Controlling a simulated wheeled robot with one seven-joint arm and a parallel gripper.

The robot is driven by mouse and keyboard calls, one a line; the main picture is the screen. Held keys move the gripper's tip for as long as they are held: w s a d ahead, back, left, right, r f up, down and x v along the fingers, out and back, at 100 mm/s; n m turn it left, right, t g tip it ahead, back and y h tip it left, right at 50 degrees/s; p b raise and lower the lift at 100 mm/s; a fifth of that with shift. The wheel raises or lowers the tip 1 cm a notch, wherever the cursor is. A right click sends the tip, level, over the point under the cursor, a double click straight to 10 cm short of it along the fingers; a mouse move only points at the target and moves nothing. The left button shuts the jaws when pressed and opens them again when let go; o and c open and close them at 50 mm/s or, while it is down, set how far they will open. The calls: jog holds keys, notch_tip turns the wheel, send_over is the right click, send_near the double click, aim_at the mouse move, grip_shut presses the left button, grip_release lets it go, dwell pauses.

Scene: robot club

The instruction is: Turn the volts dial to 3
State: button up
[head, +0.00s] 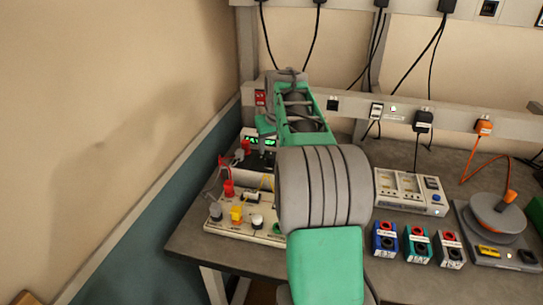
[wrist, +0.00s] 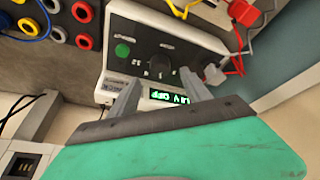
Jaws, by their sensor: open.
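The power supply (wrist: 200,38) shows in the wrist view as a pale box with a dark front panel, seen upside down. It has a lit green display (wrist: 168,97), a green button (wrist: 123,50) and a dark dial (wrist: 161,62). I cannot read which dial is volts, or its setting. My gripper (wrist: 158,77) is open, its two grey fingers over the panel on either side of the display, with tips near the dark dial. I cannot tell whether they touch it. In the head view the power supply's display (head: 262,141) shows partly behind my arm, which hides the dial.
Red and grey plugs with cables (wrist: 242,12) sit beside the panel in the wrist view. In the head view a wired board (head: 240,228), a grey meter box (head: 410,192) and several small socket boxes (head: 385,239) stand on the bench. A wall is close on the left.

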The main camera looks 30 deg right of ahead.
aim_at(271, 156)
jog(key=x, duration=0.5)
jog(key=shift+w+f, duration=0.1)
jog(key=shift+f, duration=0.15)
grip_shut()
